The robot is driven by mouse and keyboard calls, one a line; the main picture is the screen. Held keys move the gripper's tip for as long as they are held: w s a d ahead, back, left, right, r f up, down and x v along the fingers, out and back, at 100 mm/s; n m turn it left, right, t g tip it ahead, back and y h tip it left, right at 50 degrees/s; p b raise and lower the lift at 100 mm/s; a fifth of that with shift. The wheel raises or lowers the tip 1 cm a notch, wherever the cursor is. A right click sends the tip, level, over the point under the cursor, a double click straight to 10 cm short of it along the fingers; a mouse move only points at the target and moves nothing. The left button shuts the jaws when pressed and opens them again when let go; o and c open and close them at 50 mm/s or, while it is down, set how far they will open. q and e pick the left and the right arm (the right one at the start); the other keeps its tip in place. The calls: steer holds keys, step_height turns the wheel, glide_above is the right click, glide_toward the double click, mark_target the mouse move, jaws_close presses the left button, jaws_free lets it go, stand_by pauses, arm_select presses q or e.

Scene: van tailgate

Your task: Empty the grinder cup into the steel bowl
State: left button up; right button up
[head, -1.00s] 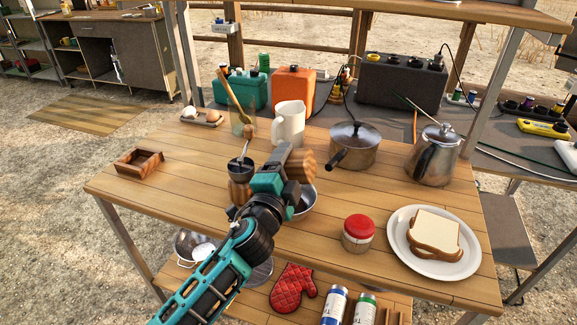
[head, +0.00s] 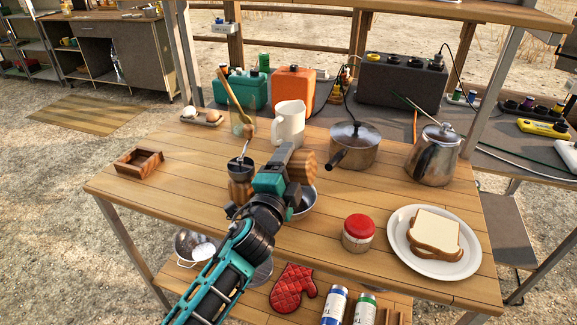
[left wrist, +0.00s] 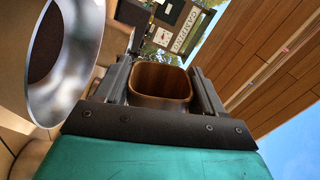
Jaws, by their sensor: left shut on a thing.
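My left gripper (head: 290,172) is shut on the wooden grinder cup (head: 303,165), which lies tipped on its side above the table. The cup also shows between the fingers in the left wrist view (left wrist: 160,84); I cannot tell whether anything is left inside it. The steel bowl (head: 308,206) stands just below the cup, partly hidden by my gripper and arm. In the left wrist view the bowl (left wrist: 88,75) is at the left, with a dark brown patch inside. The grinder body (head: 240,181) with its crank stands left of my gripper. My right gripper is not in view.
A cream jug (head: 289,124) stands behind the cup. A saucepan (head: 354,146) and a steel kettle (head: 434,156) are to the right. A red-lidded jar (head: 358,233) and a sandwich plate (head: 400,254) are at the front right. A wooden tray (head: 139,162) is at the left.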

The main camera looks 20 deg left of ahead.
mark_target(301, 154)
arm_select(q)
steer(key=shift+d+r+m, duration=0.1)
steer(key=shift+d+m, duration=0.1)
steer(key=shift+m, duration=0.8)
steer(key=shift+d+r+m+p, duration=0.2)
steer(key=shift+m+p, duration=0.25)
steer(key=shift+m, duration=0.15)
steer(key=shift+d+r+m+p, duration=0.1)
steer(key=shift+r+m+p, duration=0.1)
steer(key=shift+m+p, duration=0.3)
steer(key=shift+d+m+h+p, duration=0.1)
steer(key=shift+m+h+p, duration=0.2)
steer(key=shift+m, duration=0.7)
steer(key=m, duration=0.1)
steer(key=m+p, duration=0.1)
steer(key=r+m+p, duration=0.1)
steer(key=shift+d+m, duration=0.3)
steer(key=shift+m, duration=0.1)
steer(key=m+p, duration=0.3)
steer(key=shift+d+r, duration=0.25)
steer(key=shift+r, duration=0.1)
steer(key=shift+m+b, duration=0.35)
steer(key=shift+m, duration=0.35)
steer(key=shift+r+m, duration=0.15)
steer(key=shift+m, duration=0.35)
steer(key=m, duration=0.2)
steer(key=r+m, duration=0.1)
steer(key=m, duration=0.1)
steer(key=r+m, duration=0.1)
steer(key=shift+m, duration=0.4)
